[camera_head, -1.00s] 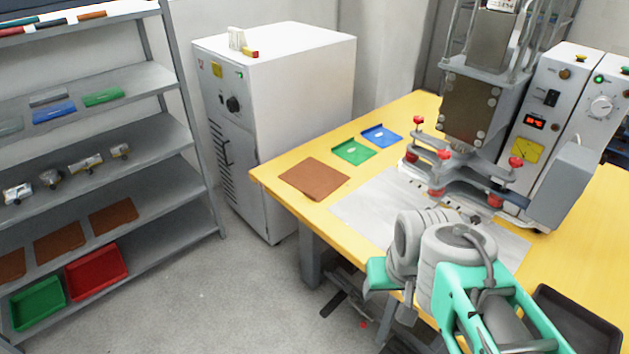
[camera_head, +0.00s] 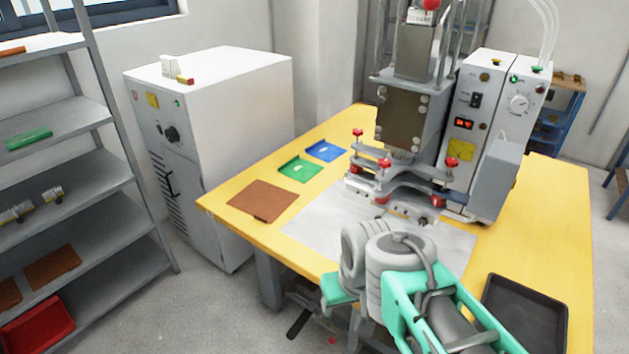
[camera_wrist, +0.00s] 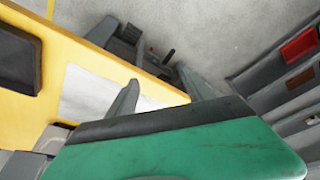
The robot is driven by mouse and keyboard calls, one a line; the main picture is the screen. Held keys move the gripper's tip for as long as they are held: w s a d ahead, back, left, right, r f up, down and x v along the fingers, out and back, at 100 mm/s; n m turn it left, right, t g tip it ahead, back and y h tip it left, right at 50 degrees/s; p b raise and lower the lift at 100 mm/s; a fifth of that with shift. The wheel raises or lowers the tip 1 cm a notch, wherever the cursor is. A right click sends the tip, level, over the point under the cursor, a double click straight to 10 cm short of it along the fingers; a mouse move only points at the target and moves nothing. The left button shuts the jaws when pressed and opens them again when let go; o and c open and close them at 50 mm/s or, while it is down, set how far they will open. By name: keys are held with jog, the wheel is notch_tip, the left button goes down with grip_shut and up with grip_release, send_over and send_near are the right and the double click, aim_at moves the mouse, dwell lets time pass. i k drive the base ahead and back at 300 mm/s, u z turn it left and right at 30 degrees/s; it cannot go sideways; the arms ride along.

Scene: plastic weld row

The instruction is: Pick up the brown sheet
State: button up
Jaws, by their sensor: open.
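The brown sheet (camera_head: 263,200) lies flat on the left end of the yellow table in the head view, near the front edge. Other brown sheets lie on a left shelf, one of them here (camera_head: 52,265); a brown sheet on the shelf (camera_wrist: 299,79) also shows in the wrist view. My gripper (camera_wrist: 158,76) is open, with its two grey fingers apart and nothing between them. My arm is over the table's front edge, to the right of and nearer than the table's sheet.
A green piece (camera_head: 299,169) and a blue piece (camera_head: 325,151) lie behind the sheet. The welding press (camera_head: 405,115) stands behind my arm. A black tray (camera_head: 525,312) is at the right. A white cabinet (camera_head: 230,105) stands left of the table.

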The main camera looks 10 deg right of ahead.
aim_at(265, 202)
jog(key=z, duration=0.1)
jog(key=k, duration=0.4)
jog(key=u, duration=1.15)
jog(key=i, duration=1.7)
jog(key=z, duration=0.35)
